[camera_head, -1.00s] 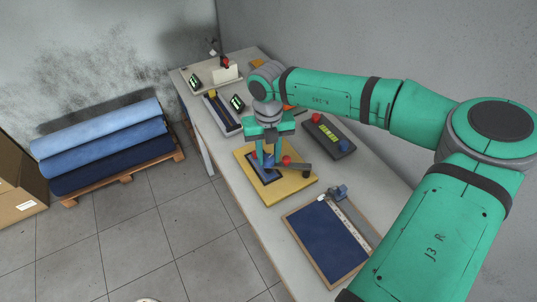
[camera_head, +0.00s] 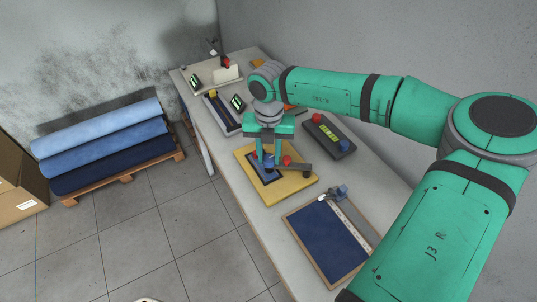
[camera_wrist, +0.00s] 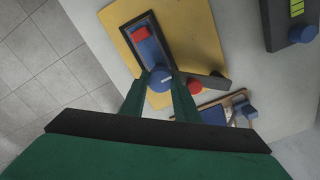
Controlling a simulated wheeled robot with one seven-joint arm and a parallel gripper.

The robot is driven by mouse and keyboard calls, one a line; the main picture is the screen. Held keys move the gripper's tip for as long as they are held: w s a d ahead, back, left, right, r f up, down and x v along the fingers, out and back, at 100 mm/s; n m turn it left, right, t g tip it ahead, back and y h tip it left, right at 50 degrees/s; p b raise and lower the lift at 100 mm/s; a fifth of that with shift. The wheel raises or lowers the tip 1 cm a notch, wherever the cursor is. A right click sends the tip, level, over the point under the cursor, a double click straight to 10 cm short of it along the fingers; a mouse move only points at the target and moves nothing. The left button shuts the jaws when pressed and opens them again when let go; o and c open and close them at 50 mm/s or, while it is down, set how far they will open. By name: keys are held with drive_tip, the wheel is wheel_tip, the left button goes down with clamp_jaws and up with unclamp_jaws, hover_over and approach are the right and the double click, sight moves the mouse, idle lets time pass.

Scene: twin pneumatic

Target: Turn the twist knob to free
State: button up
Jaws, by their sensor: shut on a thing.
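The blue round twist knob (camera_wrist: 161,81) has a pale line across its top. It sits at the near end of a dark-framed blue panel (camera_wrist: 148,40) on a yellow base plate (camera_wrist: 195,35). My gripper (camera_wrist: 161,87) is shut on the knob, with one green finger on each side of it. In the head view my gripper (camera_head: 267,162) points down onto the yellow plate (camera_head: 300,186), and its fingers partly hide the knob. The knob's marked positions cannot be read.
A red ball knob (camera_wrist: 195,87) on a dark bar (camera_wrist: 206,79) is close beside the right finger. A dark control box (camera_head: 328,136) stands to the right on the table. A blue tray (camera_head: 328,241) lies nearer. Blue rolls (camera_head: 100,140) rest on a floor pallet.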

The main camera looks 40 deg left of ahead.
sight(269, 158)
drive_tip(key=o, duration=0.8)
drive_tip(key=shift+c, duration=0.2)
drive_tip(key=shift+r, duration=0.1)
wheel_tip(269, 158, up, 11)
drive_tip(key=shift+f, duration=0.2)
